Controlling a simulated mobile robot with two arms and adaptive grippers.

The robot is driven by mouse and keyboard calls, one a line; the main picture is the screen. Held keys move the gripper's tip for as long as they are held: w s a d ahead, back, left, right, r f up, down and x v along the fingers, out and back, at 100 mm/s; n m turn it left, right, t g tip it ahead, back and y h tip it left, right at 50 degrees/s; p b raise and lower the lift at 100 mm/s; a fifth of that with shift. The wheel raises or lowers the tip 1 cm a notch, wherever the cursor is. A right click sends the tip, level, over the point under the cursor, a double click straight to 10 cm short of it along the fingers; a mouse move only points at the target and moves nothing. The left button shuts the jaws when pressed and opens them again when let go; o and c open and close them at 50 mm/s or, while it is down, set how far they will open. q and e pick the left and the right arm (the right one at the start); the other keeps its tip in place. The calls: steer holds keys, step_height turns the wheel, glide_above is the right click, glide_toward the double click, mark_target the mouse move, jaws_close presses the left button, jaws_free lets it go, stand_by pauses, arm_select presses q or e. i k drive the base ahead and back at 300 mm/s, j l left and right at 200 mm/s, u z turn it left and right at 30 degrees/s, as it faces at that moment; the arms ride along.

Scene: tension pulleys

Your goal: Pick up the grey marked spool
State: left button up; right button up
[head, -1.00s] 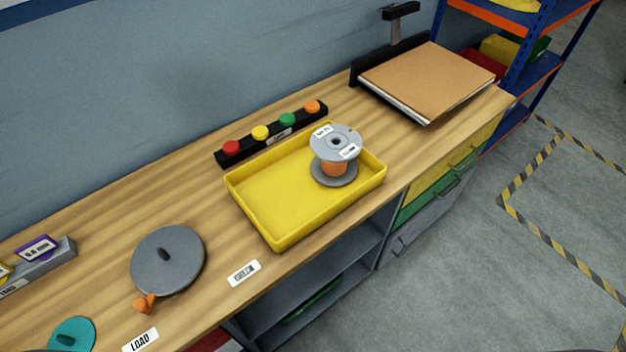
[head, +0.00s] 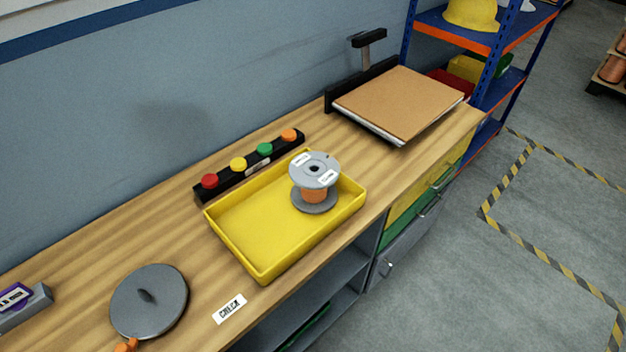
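The grey marked spool (head: 315,172) stands upright in the right part of a yellow tray (head: 236,257). It has grey flanges, an orange winding between them, and white labels on its top flange. The label text is too small to read. Neither of my grippers shows in the head view.
A black bar with several coloured knobs (head: 238,164) lies behind the tray. A grey disc (head: 149,301) lies left of it. A cardboard-topped stack (head: 398,104) sits at the bench's right end. A white label (head: 229,308) is at the front edge. Blue shelving (head: 488,65) stands beyond.

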mark_target(314, 175)
steer(key=u, duration=0.95)
steer(key=l+u, duration=0.3)
steer(key=k+l+u, duration=0.1)
steer(key=l+u, duration=0.2)
steer(key=l, duration=0.2)
steer(key=k+l+u, duration=0.1)
steer(key=l+u, duration=0.2)
steer(key=k+l+u, duration=0.15)
steer(key=l+u, duration=0.15)
steer(key=k+l+u, duration=0.25)
steer(key=l, duration=0.2)
steer(key=k+l+u, duration=0.1)
steer(key=l+u, duration=0.2)
